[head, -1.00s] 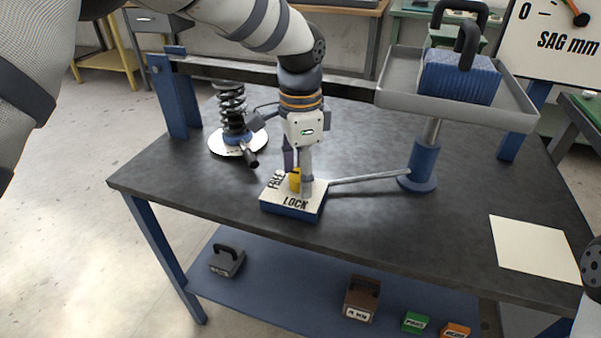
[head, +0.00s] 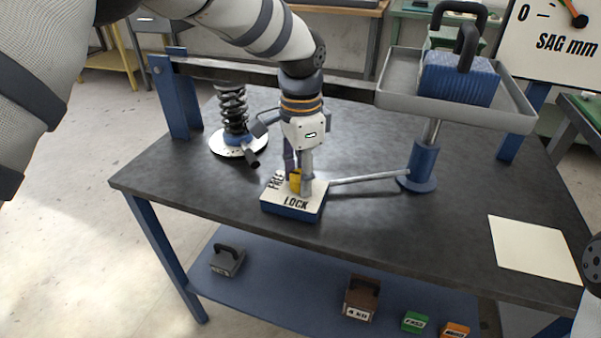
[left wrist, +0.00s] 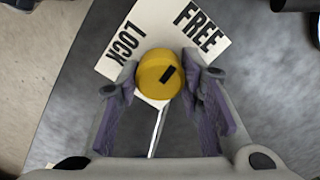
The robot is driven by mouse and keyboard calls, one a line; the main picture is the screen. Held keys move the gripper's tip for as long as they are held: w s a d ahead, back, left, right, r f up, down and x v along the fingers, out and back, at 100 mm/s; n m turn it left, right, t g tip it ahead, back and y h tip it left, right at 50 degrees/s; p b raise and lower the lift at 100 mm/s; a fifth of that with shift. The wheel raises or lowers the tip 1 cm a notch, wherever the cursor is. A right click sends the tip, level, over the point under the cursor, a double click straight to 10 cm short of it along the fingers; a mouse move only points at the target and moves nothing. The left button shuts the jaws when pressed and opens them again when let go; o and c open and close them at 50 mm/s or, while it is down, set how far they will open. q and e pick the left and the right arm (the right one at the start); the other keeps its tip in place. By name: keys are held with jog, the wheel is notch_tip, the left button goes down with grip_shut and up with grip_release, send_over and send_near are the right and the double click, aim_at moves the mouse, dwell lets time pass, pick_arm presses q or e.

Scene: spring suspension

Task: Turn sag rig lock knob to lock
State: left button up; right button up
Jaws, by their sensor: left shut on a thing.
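The yellow lock knob (head: 295,181) stands on a white-topped blue block (head: 291,209) marked FREE and LOCK. In the left wrist view the round knob (left wrist: 158,76) carries a short black mark, which slants up and right toward the FREE lettering (left wrist: 201,27); the LOCK lettering (left wrist: 125,41) is at upper left. My left gripper (head: 298,185) reaches down from above with one finger on each side of the knob, shut on it. The left wrist view shows both fingertips (left wrist: 160,83) against its sides. My right gripper is out of view.
A coil spring (head: 233,110) on a round white plate stands left of the gripper. A thin rod (head: 368,178) runs from the block to a blue post (head: 421,165) under a grey tray (head: 386,90) holding a blue weight (head: 459,78).

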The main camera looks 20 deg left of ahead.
pick_arm(q)
jog(key=n, duration=0.3)
jog(key=shift+r+p, duration=0.15)
jog(key=shift+p, duration=0.25)
jog(key=n, duration=0.8)
jog(key=shift+n+p, duration=0.3)
jog(key=shift+p, duration=0.1)
jog(key=n, duration=0.4)
jog(key=shift+f+n, duration=0.2)
jog(key=shift+n, duration=0.2)
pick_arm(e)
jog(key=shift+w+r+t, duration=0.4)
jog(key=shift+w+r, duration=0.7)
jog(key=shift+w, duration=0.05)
pick_arm(q)
jog(key=shift+n, duration=0.3)
jog(key=o, duration=1.2)
jog(key=shift+c, duration=0.2)
